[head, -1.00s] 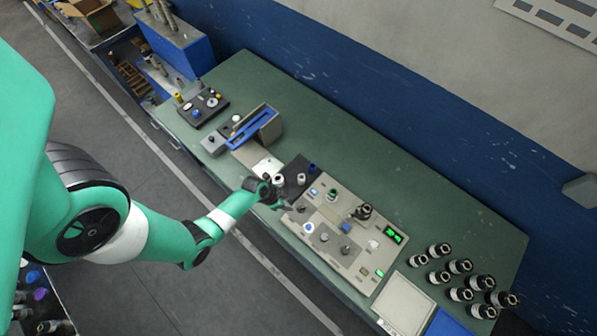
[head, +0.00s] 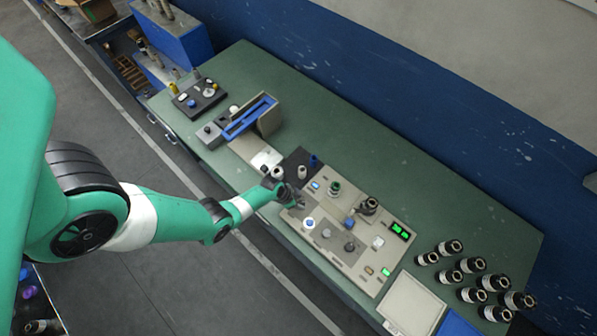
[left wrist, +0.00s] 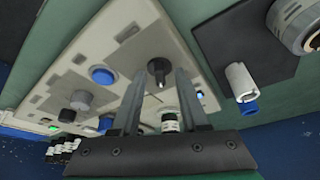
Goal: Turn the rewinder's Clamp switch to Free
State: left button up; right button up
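The rewinder's beige control panel (head: 372,262) lies on the green bench, and it fills the left of the left wrist view (left wrist: 120,40). A black pointed selector switch (left wrist: 158,70) stands at one end of the panel; its label cannot be read, so I cannot tell whether it is the Clamp switch. My left gripper (head: 296,202) is at that end of the panel. In the left wrist view its two fingers (left wrist: 160,82) are apart, with the switch showing in the gap between their tips. I cannot tell whether they touch it. My right gripper is not in view.
Near the fingers are a blue button (left wrist: 103,76), a grey knob (left wrist: 80,100) and a dark plate (left wrist: 262,42) with a white-and-blue post (left wrist: 240,82). A pale tray (head: 412,303) and several black-and-white rollers (head: 470,265) stand to the right. The bench behind the panel is clear.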

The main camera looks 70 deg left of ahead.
pick_arm(q)
grip_shut()
jog(key=shift+n, duration=0.4)
jog(key=shift+d+n+y, duration=0.2)
jog(key=shift+n+y, duration=0.3)
jog(key=shift+n, duration=0.4)
jog(key=shift+n+y, duration=0.3)
jog(key=shift+n, duration=0.5)
jog(key=n, duration=0.1)
jog(key=n+g+y, duration=0.1)
jog(key=n, duration=0.1)
jog(key=shift+w+d+f+n+b, duration=0.1)
jog(key=shift+w+d+n+b, duration=0.1)
jog(key=shift+n+b, duration=0.1)
jog(key=shift+n+g+y+b, duration=0.55)
jog(key=shift+n+b, duration=0.45)
jog(key=shift+n, duration=1)
